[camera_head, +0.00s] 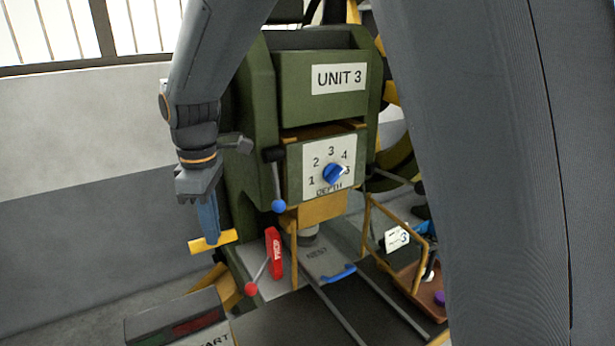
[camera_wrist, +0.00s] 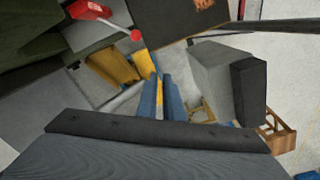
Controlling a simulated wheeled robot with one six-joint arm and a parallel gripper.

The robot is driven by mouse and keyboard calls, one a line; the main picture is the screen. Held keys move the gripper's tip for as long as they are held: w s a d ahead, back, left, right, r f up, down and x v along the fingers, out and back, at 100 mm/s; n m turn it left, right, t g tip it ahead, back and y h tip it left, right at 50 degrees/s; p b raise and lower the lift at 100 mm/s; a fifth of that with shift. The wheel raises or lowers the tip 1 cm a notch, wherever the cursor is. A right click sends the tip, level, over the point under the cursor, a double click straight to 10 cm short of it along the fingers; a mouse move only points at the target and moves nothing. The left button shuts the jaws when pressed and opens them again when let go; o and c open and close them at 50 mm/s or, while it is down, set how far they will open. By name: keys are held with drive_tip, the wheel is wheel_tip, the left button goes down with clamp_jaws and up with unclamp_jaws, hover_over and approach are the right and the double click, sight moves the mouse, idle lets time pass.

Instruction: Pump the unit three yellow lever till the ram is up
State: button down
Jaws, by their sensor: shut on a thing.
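Unit 3 is a green machine with a "UNIT 3" plate (camera_head: 339,78). The yellow lever (camera_head: 226,237) is a short bar at its lower left. My gripper (camera_head: 209,230) points down with its blue fingers shut on this bar. In the wrist view the fingers (camera_wrist: 160,85) are close together, with the yellow lever (camera_wrist: 144,63) at their tips. A yellow block (camera_head: 320,209) sits under the dial plate, with a grey cylinder (camera_head: 308,234) below it. I cannot tell if that cylinder is the ram, or how high the ram is.
A blue dial knob (camera_head: 333,173) and a blue-ended lever (camera_head: 278,188) are on the front. A red-ball lever (camera_head: 257,276) stands close right of the yellow lever. A START box (camera_head: 178,318) is below. A small tray (camera_head: 424,285) is at right.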

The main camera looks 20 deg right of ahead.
drive_tip(key=s+d+r+p, duration=0.1)
drive_tip(key=s+r+p, duration=0.3)
drive_tip(key=r+p, duration=0.4)
drive_tip(key=shift+s+d+r+p, duration=0.15)
drive_tip(key=shift+s+r+p, duration=0.2)
drive_tip(key=shift+r, duration=0.5)
drive_tip(key=shift+w+f, duration=0.25)
drive_tip(key=shift+f, duration=0.45)
drive_tip(key=shift+w+a+f+b, duration=0.1)
drive_tip(key=shift+w+f+b, duration=0.35)
drive_tip(key=shift+f, duration=0.45)
drive_tip(key=shift+w+a+f+b, duration=0.15)
drive_tip(key=shift+w+f+b, duration=0.1)
drive_tip(key=shift+f+b, duration=0.45)
drive_tip(key=shift+w+a+f+b, duration=0.1)
drive_tip(key=shift+w+f+b, duration=0.25)
drive_tip(key=shift+f, duration=0.7)
